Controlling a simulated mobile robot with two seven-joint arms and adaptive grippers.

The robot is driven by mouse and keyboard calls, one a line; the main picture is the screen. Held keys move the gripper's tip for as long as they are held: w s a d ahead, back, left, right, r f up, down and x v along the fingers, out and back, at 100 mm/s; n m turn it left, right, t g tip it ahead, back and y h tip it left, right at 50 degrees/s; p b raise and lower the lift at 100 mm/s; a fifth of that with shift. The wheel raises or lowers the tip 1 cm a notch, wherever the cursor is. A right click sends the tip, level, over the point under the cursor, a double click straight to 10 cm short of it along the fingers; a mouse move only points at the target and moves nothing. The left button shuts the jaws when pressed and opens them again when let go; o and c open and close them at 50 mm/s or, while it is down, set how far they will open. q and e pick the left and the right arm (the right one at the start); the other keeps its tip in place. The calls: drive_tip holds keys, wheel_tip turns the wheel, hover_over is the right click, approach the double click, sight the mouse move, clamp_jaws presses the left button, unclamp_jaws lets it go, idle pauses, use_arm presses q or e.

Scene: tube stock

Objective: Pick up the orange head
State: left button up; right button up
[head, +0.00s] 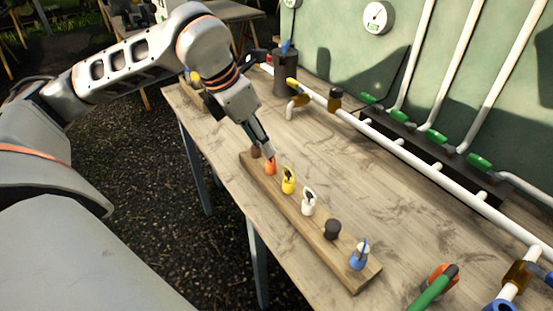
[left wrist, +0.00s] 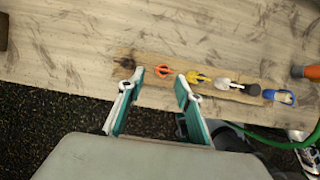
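The orange head (head: 270,167) stands on a long wooden strip (head: 318,246) on the table, between a brown head (head: 255,152) and a yellow head (head: 288,180). My left gripper (head: 268,150) comes down from above, its fingertips close to the orange head in the head view. In the left wrist view my left gripper (left wrist: 162,79) is open, and the orange head (left wrist: 162,70) shows in line with the gap between the fingertips. I see no contact, and the exact height gap is hard to tell. My right gripper is not in view.
White (head: 308,203), black (head: 332,229) and blue (head: 359,256) heads stand farther along the strip. A white pipe (head: 400,152) crosses the table behind. A dark cylinder (head: 285,72) stands at the back. A green-handled item (head: 432,288) is at front right. Bare tabletop lies between strip and pipe.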

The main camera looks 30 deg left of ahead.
sight(271, 162)
use_arm(q)
drive_tip(key=shift+d+f, duration=0.2)
drive_tip(key=shift+f, duration=0.55)
drive_tip(key=x, duration=0.5)
drive_tip(key=shift+w+d+b, duration=0.2)
drive_tip(key=shift+b, duration=0.15)
drive_tip(key=c, duration=0.6)
